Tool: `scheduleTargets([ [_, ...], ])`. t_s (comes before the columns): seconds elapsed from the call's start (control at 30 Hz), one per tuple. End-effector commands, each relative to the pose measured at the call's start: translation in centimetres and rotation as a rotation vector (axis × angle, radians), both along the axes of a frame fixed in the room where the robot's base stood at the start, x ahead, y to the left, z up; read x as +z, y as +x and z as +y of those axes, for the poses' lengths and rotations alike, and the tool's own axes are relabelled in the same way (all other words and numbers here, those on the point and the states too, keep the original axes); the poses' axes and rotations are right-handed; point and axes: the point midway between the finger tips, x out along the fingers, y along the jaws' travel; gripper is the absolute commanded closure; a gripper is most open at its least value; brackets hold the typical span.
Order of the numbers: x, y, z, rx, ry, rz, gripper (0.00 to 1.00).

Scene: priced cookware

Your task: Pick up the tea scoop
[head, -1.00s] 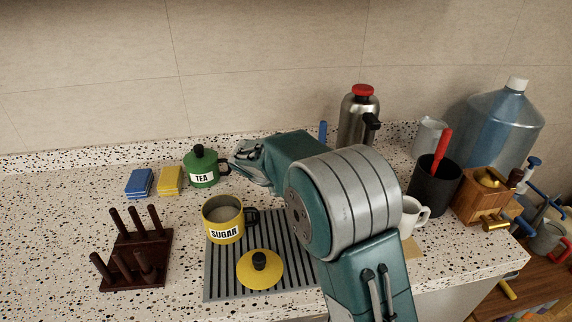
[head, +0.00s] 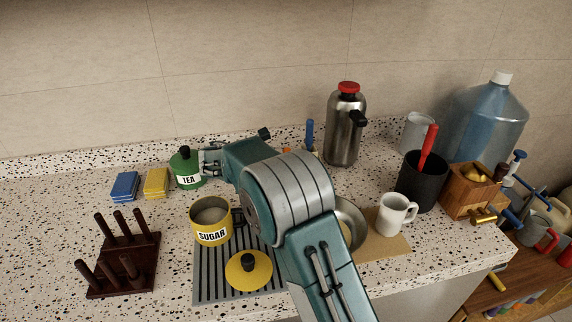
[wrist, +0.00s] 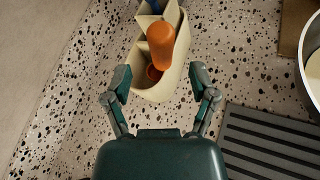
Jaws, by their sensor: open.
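I cannot tell for sure which thing is the tea scoop. A cream divided holder (wrist: 153,88) stands on the speckled counter in the wrist view. A thick orange handle (wrist: 161,45) rises from it, and a blue handle shows farther back; the head view shows this blue handle (head: 309,133) too. What the handles belong to is hidden inside the holder. My gripper (wrist: 160,79) is open and empty in the wrist view. Its fingers are spread, with the near end of the holder seen between them. In the head view my arm hides most of the holder.
A green TEA canister (head: 187,170) and yellow SUGAR pot (head: 211,234) stand left of my arm. A striped mat (head: 207,285) holds a yellow lid (head: 249,271). A steel flask (head: 344,130), mug (head: 394,218) and metal bowl (head: 349,222) stand right.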

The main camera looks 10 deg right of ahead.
Motion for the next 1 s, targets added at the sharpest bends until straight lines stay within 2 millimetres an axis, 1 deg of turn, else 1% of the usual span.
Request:
scheduleTargets([
  [0.17,-0.9,0.6,-1.0,-0.001,0.0,0.0,0.26],
  [0.3,-2.2,1.5,-2.5,-0.001,0.0,0.002,0.26],
  [0.4,-2.7,2.1,-3.7,-0.002,0.002,0.0,0.26],
  [0.5,-2.9,2.4,-4.1,0.0,0.001,0.0,0.26],
  [0.67,-2.8,2.4,-4.1,0.001,0.001,-0.001,0.26],
  [0.7,-2.8,2.4,-4.0,0.001,0.001,-0.001,0.44],
  [0.77,-2.8,2.4,-4.0,0.001,0.001,-0.001,0.71],
  [0.8,-2.8,2.4,-4.0,0.001,0.001,-0.001,0.86],
  [0.83,-2.8,2.4,-4.0,0.001,0.001,-0.001,0.95],
  [0.87,-2.8,2.4,-4.0,0.001,0.001,-0.001,0.97],
  [1.0,-2.9,2.4,-4.0,0.0,0.001,0.0,0.97],
])
